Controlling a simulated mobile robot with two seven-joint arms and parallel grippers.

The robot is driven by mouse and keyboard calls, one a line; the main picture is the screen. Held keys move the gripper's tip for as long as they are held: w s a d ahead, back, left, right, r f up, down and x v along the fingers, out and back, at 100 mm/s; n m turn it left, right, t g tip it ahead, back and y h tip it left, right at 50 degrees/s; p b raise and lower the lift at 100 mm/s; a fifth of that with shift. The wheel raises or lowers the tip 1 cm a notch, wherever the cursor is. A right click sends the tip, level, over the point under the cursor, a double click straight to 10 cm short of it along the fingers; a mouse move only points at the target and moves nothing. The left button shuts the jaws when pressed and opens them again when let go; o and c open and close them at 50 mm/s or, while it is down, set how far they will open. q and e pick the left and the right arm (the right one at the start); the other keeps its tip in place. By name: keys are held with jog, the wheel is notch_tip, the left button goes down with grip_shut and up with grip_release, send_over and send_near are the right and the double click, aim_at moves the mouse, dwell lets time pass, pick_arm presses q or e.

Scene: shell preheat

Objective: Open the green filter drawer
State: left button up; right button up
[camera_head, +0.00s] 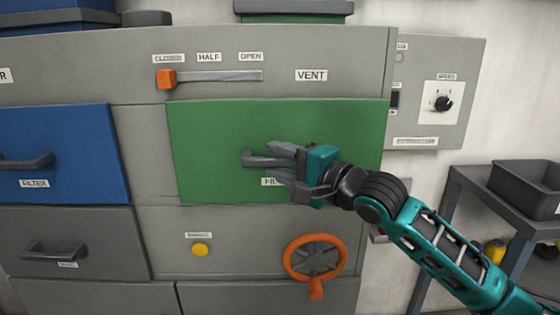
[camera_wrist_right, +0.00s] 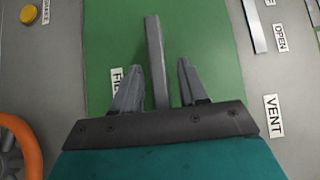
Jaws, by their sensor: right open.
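The green filter drawer (camera_head: 340,125) is a flat green front in the middle of the grey cabinet. It looks flush with the panels around it. Its grey bar handle (camera_head: 252,159) is partly hidden by my right gripper (camera_head: 279,164), which reaches in from the right. The green front also fills the middle of the right wrist view (camera_wrist_right: 215,50). There the handle (camera_wrist_right: 154,50) runs between the two open fingers, with a visible gap on each side. The drawer's label is partly covered by the gripper. My left gripper is not in view.
A blue filter drawer (camera_head: 75,130) is at the left. A vent slider with an orange knob (camera_head: 166,80) is above. An orange handwheel (camera_head: 290,262) and a yellow button (camera_head: 200,250) are below. A shelf with a dark bin (camera_head: 530,185) stands at the right.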

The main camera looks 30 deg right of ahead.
jog(key=shift+w, duration=0.1)
grip_shut()
dwell(0.4)
